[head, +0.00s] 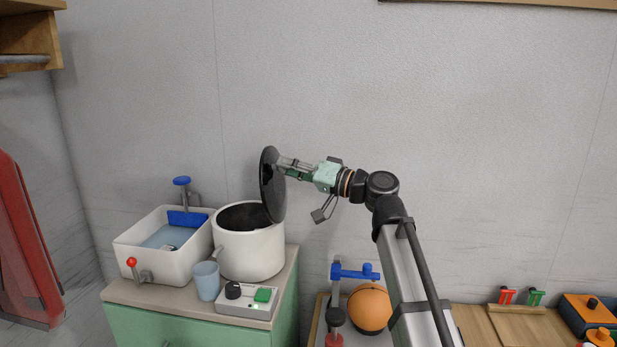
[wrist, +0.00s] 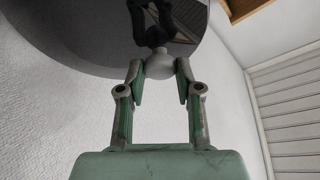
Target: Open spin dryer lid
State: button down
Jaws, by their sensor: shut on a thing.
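The spin dryer (head: 247,248) is a white round tub on the cabinet top, with its dark opening showing. Its dark round lid (head: 270,190) stands nearly upright at the tub's right edge. My gripper (head: 281,166) reaches in from the right and is at the upper part of the lid. In the wrist view, the lid (wrist: 95,45) fills the upper left, and my gripper (wrist: 158,68) is shut on the pale rounded knob (wrist: 160,66) of the lid. The far side of the lid is hidden.
A white basin (head: 140,262) with a blue-handled tap (head: 182,182) stands left of the dryer. A blue cup (head: 206,281) and a control box (head: 247,301) with a black knob and green button sit in front. An orange ball (head: 370,308) is to the right.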

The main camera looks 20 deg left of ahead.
jog(key=shift+d, duration=0.15)
dwell(0.3)
jog(key=c, duration=0.8)
grip_release()
jog(key=d, duration=0.4)
jog(key=d+f, duration=0.1)
jog(key=d, duration=0.6)
jog(key=shift+d+f, duration=0.3)
jog(key=shift+d, duration=0.1)
